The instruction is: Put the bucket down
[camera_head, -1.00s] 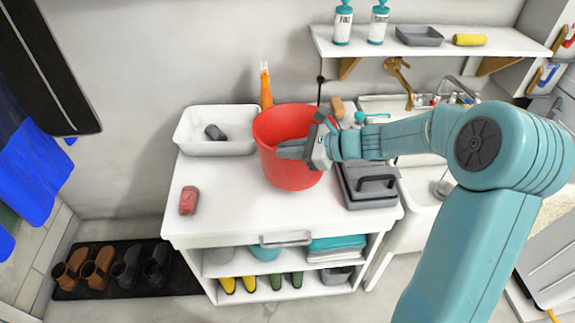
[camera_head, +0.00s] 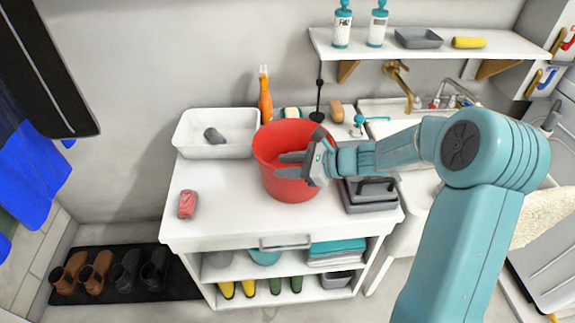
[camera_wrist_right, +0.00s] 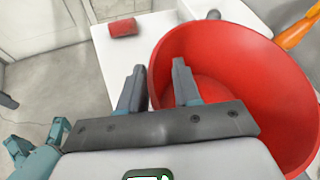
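The red bucket (camera_head: 287,187) stands upright on the white workbench top (camera_head: 225,210), right of its middle. My right gripper (camera_head: 284,164) is at the bucket's near rim, its two fingers parted. In the right wrist view the bucket (camera_wrist_right: 235,50) fills the right side. There my right gripper (camera_wrist_right: 157,85) has one finger outside the wall and one inside, with the rim between them and a gap visible.
A white basin (camera_head: 198,152) with a grey item stands left of the bucket. A red block (camera_head: 187,204) lies at the front left. A grey case (camera_head: 370,200) is close on the right.

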